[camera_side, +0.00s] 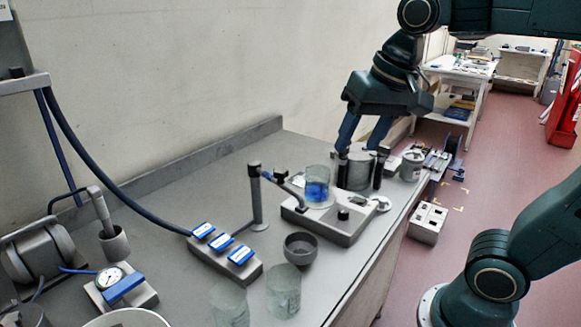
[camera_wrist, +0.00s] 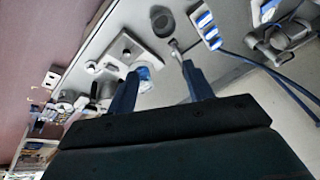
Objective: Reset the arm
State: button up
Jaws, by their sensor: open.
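My gripper (camera_side: 359,168) hangs over the far right part of the grey bench (camera_side: 184,258) in the side view. Its two blue-black fingers point down and stand apart, one on each side of a grey metal cup (camera_side: 356,172). I cannot tell whether they touch the cup. In the wrist view my gripper (camera_wrist: 160,84) shows its two fingers spread wide, with nothing seen held between them. A glass beaker with blue liquid (camera_side: 317,187) stands on a grey stirrer-like base (camera_side: 330,221), just left of my gripper. The blue liquid also shows in the wrist view (camera_wrist: 144,73).
A post with a side arm (camera_side: 256,195) rises near the beaker. A dark bowl (camera_side: 300,248), clear glasses (camera_side: 284,290) and a block with blue switches (camera_side: 225,250) stand nearer. A lidded can (camera_side: 411,165) is right of my gripper. The bench edge drops to red floor.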

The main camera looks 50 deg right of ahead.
jog(key=s+f+n+t, duration=0.1)
jog(key=s+f+n, duration=0.4)
jog(key=s+f, duration=0.1)
jog(key=shift+s+n+t, duration=0.4)
jog(key=shift+s, duration=0.2)
